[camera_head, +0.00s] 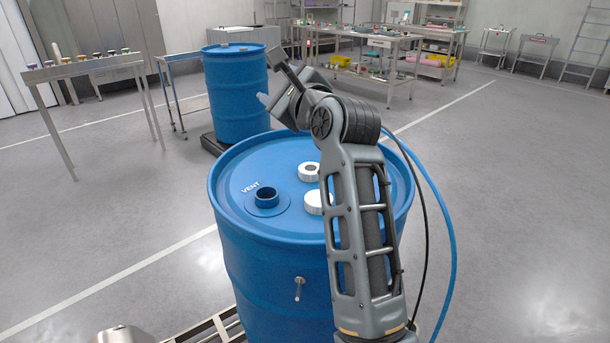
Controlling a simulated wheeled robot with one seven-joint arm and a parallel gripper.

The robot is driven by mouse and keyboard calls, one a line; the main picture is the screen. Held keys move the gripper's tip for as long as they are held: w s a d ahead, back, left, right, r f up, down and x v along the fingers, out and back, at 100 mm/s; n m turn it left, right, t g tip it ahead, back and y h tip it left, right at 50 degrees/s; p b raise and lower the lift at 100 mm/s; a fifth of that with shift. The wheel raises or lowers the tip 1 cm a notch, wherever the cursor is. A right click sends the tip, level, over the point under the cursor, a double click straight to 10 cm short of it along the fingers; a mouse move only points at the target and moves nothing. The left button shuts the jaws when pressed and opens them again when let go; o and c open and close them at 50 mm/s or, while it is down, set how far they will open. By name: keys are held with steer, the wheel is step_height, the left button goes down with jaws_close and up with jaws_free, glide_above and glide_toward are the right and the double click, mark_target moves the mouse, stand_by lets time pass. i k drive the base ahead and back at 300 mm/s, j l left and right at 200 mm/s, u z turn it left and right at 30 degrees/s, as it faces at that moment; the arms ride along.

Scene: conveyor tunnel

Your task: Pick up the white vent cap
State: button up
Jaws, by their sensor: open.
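The near blue drum (228,200) has two white caps on its lid. One white cap (309,171) shows a dark round centre. The other white cap (317,203) lies nearer, with a plain top, its right side partly hidden by my arm. I cannot tell which is the vent cap. A raised blue opening (266,197) stands uncapped beside a white "VENT" label (250,188). My gripper (271,80) is raised beyond and above the lid, clear of both caps. It is open and appears empty, though my arm's wrist partly hides it.
A small metal spigot (299,289) sticks out of the drum's front. A second blue drum (236,95) stands behind on a dark base. A metal table (85,68) with small items is at the left; workbenches (375,62) are at the back. Open floor lies right.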

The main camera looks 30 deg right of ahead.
mark_target(307, 170)
steer(key=i+j+u, duration=0.3)
steer(key=i+j, duration=0.4)
steer(key=j, duration=0.15)
